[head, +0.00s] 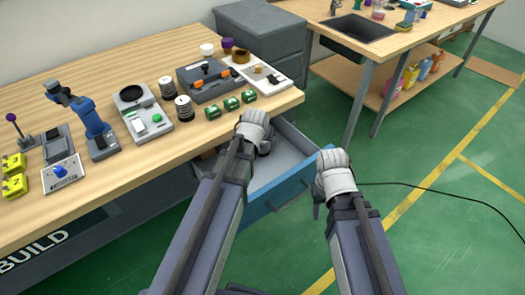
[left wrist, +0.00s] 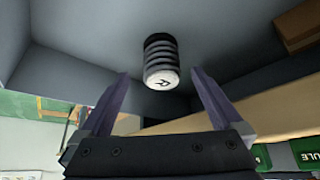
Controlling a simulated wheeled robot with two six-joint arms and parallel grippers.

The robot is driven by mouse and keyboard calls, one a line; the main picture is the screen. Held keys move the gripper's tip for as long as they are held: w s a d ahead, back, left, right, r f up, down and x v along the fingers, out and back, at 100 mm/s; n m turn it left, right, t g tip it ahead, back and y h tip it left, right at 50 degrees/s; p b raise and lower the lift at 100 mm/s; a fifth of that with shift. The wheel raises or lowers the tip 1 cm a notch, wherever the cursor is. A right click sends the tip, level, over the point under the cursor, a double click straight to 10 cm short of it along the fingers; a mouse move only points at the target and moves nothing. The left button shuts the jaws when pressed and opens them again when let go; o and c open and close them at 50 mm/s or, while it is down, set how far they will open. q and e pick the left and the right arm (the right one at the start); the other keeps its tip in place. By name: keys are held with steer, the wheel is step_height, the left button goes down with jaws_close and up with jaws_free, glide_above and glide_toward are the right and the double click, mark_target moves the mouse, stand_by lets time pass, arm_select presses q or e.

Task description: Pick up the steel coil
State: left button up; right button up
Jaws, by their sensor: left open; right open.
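In the left wrist view a dark ribbed coil with a white end cap marked "R" (left wrist: 160,62) lies in a grey drawer. It is just beyond my left gripper (left wrist: 160,88), in line with the gap between the open fingers and not held. In the head view my left gripper (head: 262,146) reaches into the open drawer (head: 285,180) below the table edge, and its arm hides the coil there. Two similar ribbed coils (head: 167,88) (head: 184,108) stand on the table. My right gripper (head: 333,168) is open beside the drawer's blue front, its fingers mostly hidden.
The drawer walls stand close around my left gripper. A brown block (left wrist: 298,25) is in the drawer's corner. A black cable (head: 440,187) lies on the green floor at right.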

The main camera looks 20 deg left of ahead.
mark_target(263, 144)
arm_select(q)
steer(key=shift+w+f, duration=0.4)
steer(key=shift+f, duration=0.2)
arm_select(e)
steer(key=shift+f, duration=0.65)
arm_select(q)
steer(key=shift+f, duration=0.1)
arm_select(e)
steer(key=shift+f, duration=0.1)
arm_select(q)
steer(key=b+x, duration=0.4)
steer(key=x, duration=0.1)
steer(key=shift+w+a+b, duration=0.2)
steer(key=shift+w+b, duration=0.1)
steer(key=shift+b, duration=0.05)
arm_select(e)
step_height(263, 144, down, 4)
arm_select(q)
steer(key=c, duration=1.4)
